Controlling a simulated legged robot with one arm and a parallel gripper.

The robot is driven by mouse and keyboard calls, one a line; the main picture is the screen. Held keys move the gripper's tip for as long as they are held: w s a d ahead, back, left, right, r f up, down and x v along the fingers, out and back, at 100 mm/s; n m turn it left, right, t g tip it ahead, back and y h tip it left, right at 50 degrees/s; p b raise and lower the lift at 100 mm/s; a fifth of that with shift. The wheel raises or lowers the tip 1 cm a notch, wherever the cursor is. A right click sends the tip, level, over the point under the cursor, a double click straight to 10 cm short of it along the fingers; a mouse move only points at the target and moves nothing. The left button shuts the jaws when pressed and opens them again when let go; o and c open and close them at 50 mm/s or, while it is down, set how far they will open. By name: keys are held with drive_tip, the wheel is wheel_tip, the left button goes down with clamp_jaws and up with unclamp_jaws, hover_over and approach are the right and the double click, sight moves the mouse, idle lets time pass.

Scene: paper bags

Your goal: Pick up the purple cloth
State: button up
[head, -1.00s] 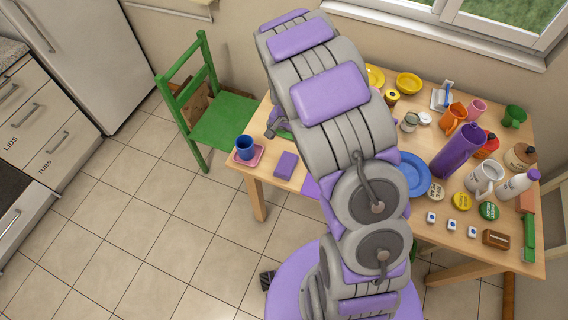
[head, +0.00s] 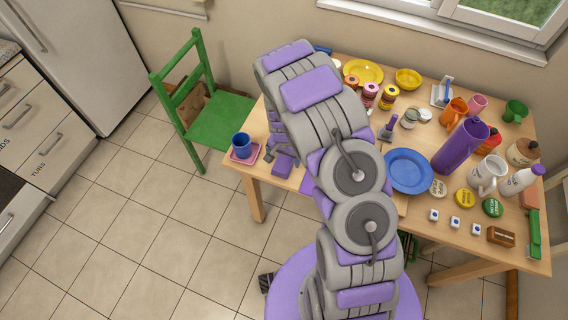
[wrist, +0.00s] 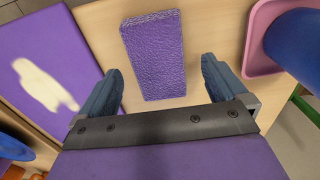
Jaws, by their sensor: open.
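The purple cloth (wrist: 153,50) is a textured, folded rectangle lying flat on the wooden table in the wrist view. In the head view the cloth (head: 284,166) is near the table's front left edge, partly covered by my gripper (head: 281,147). In the wrist view my gripper (wrist: 162,82) is open, its two dark fingers apart with the lower end of the cloth showing between them. Nothing is held. I cannot tell how high the fingers are above the table.
A pink tray (wrist: 257,58) with a blue cup (wrist: 297,45) is close on the right in the wrist view. A flat purple item (wrist: 75,45) with a pale patch lies left. In the head view a blue plate (head: 408,171) and several kitchen items fill the table's right side.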

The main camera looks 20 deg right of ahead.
drive_tip(key=shift+f, duration=0.85)
drive_tip(key=c, duration=1.1)
drive_tip(key=shift+r, duration=0.15)
drive_tip(key=shift+r, duration=0.45)
drive_tip(key=r, duration=0.1)
drive_tip(key=r+p, duration=0.1)
drive_tip(key=shift+s+r, duration=0.3)
drive_tip(key=shift+r, duration=0.1)
drive_tip(key=s, duration=0.5)
drive_tip(key=s+p, duration=0.1)
drive_tip(key=s, duration=0.4)
drive_tip(key=s+a+r+p, duration=0.1)
drive_tip(key=s, duration=0.4)
drive_tip(key=shift+s+r, duration=0.1)
drive_tip(key=shift+s, duration=0.1)
